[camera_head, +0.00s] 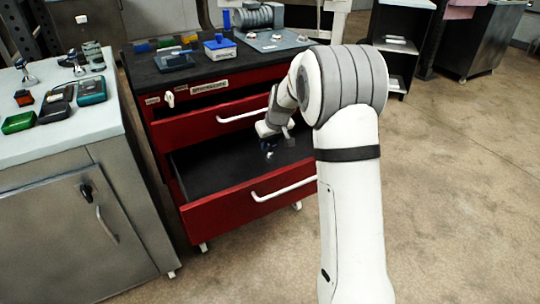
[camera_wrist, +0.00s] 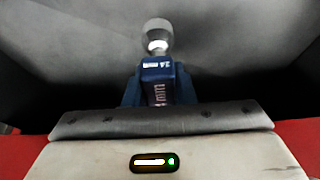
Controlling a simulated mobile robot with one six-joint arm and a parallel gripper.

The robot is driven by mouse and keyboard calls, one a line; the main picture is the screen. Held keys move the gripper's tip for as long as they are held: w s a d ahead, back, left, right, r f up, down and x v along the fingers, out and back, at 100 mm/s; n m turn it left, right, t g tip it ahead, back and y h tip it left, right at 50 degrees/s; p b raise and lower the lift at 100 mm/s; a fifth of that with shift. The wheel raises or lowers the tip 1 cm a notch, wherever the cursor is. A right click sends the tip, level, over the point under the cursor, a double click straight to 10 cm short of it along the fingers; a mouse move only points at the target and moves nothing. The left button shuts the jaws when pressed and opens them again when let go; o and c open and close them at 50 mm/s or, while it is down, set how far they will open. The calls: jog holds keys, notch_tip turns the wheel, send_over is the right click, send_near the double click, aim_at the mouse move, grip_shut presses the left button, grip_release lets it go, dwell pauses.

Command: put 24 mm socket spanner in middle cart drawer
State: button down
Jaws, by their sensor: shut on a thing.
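The 24 mm socket spanner (camera_wrist: 157,68) shows in the wrist view with a blue body marked "24 mm" and a round metal socket end pointing away. My gripper (camera_wrist: 158,92) is shut on its blue body, one finger on each side. In the head view my gripper (camera_head: 268,143) reaches down over the lower of two pulled-out drawers (camera_head: 215,170) of the red cart. Only a small bit of the spanner (camera_head: 269,154) shows below it, over the dark drawer floor. I cannot tell whether it touches the floor. My arm hides the drawer's right end.
Another drawer (camera_head: 205,122), less far out, lies just above, close to my wrist. Open floor lies at right.

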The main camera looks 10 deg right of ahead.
aim_at(270, 152)
jog(key=shift+f+b, duration=0.55)
jog(key=shift+f, duration=1.6)
jog(key=shift+f, duration=0.1)
jog(key=shift+f, duration=0.15)
jog(key=c, duration=1.2)
grip_release()
